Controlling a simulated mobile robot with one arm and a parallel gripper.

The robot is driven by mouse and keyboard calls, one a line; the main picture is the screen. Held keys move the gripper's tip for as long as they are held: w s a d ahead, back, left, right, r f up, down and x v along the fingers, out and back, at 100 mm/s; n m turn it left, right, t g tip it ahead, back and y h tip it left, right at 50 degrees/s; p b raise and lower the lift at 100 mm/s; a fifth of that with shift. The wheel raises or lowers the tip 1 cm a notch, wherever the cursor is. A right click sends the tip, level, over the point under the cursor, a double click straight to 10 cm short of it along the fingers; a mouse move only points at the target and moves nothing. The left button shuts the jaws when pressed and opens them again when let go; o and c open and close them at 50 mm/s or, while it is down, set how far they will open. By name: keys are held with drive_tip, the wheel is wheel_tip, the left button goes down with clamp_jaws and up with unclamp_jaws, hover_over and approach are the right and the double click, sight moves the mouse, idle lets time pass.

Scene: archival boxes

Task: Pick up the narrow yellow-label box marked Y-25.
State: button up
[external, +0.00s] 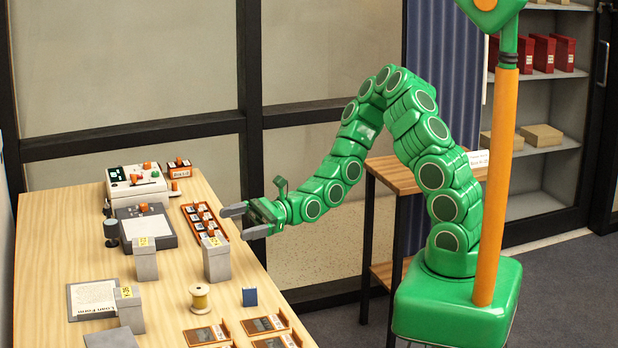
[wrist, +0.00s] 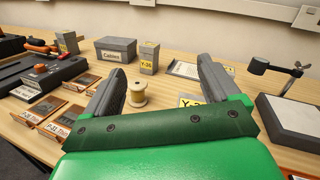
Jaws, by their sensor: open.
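Several narrow grey boxes with yellow labels stand upright on the wooden table. In the external view one (external: 217,262) is just below my gripper, one (external: 146,263) is farther left, and one (external: 130,312) is nearer the front. In the wrist view, a narrow box (wrist: 148,60) stands beyond the spool; its label looks like Y-25 or Y-26. Another (wrist: 68,42) stands far left. A closer label (wrist: 190,101) starting "Y-2" is partly hidden by my gripper. My gripper (external: 236,222) is open and empty above the table; its spread fingers also show in the wrist view (wrist: 163,66).
A thread spool (external: 200,297) and small blue block (external: 250,297) stand near the boxes. A loan form (external: 92,299) lies left. A wide grey box (wrist: 115,49) stands behind the spool. An orange rack (external: 204,221), grey pad (external: 147,228) and flat cards (external: 207,334) occupy other spots.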

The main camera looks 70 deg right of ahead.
sight(204, 250)
drive_tip(key=w+d+f+m+t+h, duration=0.1)
drive_tip(key=f, duration=0.1)
drive_tip(key=w+d+f+m+t, duration=0.1)
drive_tip(key=f+m, duration=0.1)
drive_tip(key=w+d+f+m+t+h, duration=0.1)
drive_tip(key=f, duration=0.2)
drive_tip(key=shift+w+d+m+h, duration=0.15)
drive_tip(key=shift+d+m+h, duration=0.15)
drive_tip(key=shift+d+m, duration=0.1)
drive_tip(key=shift+a+f+m, duration=0.15)
drive_tip(key=shift+f+m, duration=0.25)
drive_tip(key=shift+f, duration=0.2)
drive_tip(key=shift+x, duration=3.9)
drive_tip(key=shift+w+f, duration=0.15)
drive_tip(key=shift+f, duration=0.05)
drive_tip(key=c, duration=1.2)
drive_tip(key=shift+r, duration=5)
